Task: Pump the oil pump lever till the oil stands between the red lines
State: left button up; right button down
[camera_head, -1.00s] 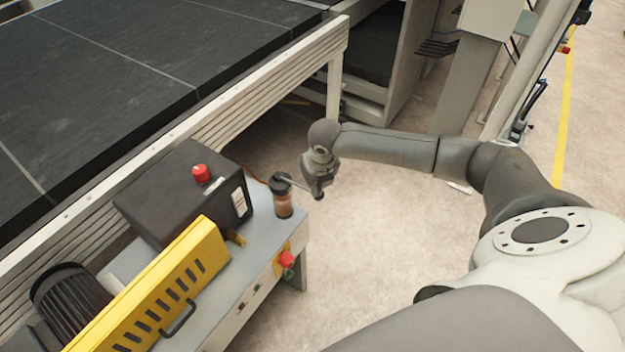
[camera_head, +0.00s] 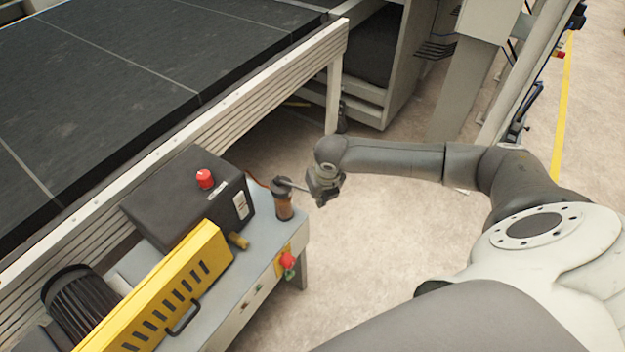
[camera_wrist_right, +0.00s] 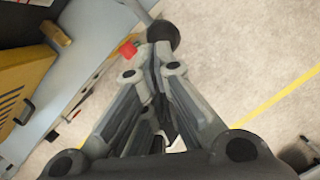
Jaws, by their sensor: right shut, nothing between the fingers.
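The oil pump (camera_head: 284,207) is a small clear cylinder with a dark cap, standing at the right corner of the grey machine bench. Brown oil shows inside it; the red lines and the exact level are too small to tell. Its lever (camera_head: 296,187) runs from the cap to the right, and its end is hidden at my right gripper (camera_head: 322,199). In the right wrist view the lever's round black knob (camera_wrist_right: 163,36) sits just beyond the tips of my right gripper (camera_wrist_right: 152,58). That gripper is shut and empty, close to the knob; contact cannot be told. My left gripper is out of view.
A dark box with a red button (camera_head: 205,179) and a yellow guard (camera_head: 165,292) stand left of the pump. A red knob (camera_head: 288,260) is on the bench's front. A conveyor (camera_head: 110,90) lies behind. Open floor (camera_head: 390,240) is to the right.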

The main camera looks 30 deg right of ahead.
jog(key=shift+w+r, duration=0.1)
jog(key=v, duration=1.1)
jog(key=shift+s+r, duration=0.2)
jog(key=shift+r, duration=0.15)
jog(key=shift+a, duration=0.1)
dwell(0.3)
